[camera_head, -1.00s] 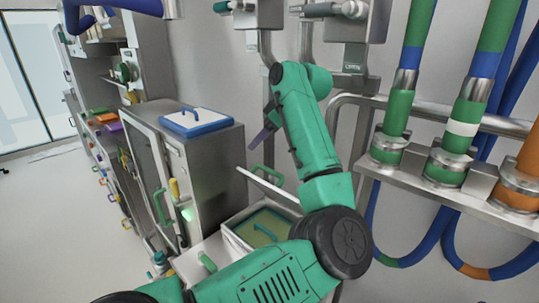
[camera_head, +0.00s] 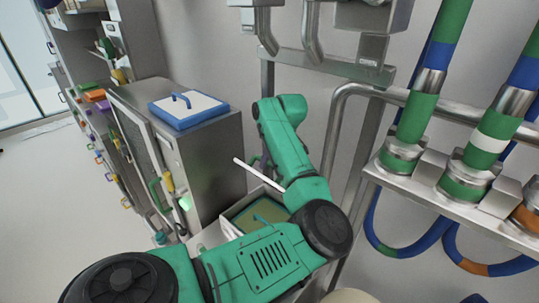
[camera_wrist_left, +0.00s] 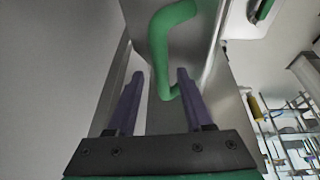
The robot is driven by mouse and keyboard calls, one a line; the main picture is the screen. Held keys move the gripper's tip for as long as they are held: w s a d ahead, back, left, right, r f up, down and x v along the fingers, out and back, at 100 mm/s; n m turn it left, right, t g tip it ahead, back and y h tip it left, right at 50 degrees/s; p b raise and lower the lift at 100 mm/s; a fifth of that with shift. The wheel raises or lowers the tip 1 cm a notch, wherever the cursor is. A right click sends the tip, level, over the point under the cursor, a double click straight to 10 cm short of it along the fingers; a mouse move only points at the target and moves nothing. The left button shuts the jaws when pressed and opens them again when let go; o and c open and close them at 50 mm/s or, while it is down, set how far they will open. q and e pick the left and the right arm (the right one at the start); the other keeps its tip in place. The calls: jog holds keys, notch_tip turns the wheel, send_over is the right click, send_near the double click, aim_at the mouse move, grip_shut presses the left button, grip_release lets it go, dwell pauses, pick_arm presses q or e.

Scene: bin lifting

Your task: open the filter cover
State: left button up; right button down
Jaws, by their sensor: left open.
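The filter cover (camera_head: 258,176) is a thin pale panel, tilted up and seen nearly edge-on above an open box (camera_head: 235,210) in the head view. Part of its green handle (camera_head: 254,160) shows behind it. In the left wrist view the bent green handle (camera_wrist_left: 159,55) stands on a grey panel. My left gripper (camera_wrist_left: 160,74) is open, its purple fingers on either side of the handle's lower end; contact is not clear. In the head view its fingers are hidden behind the arm and cover. My right gripper is not in view.
A metal cabinet (camera_head: 215,150) with a blue-and-white lid (camera_head: 188,108) stands left of the box. Pipes and a ledge with thick coloured hoses (camera_head: 420,110) are at the right. Open floor (camera_head: 45,200) lies at the far left.

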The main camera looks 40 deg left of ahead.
pick_arm(q)
jog(key=shift+s+d+r, duration=0.4)
jog(key=shift+d, duration=0.05)
jog(key=c, duration=0.6)
jog(key=shift+w+a+f, duration=0.1)
jog(key=shift+w+f, duration=0.05)
grip_shut()
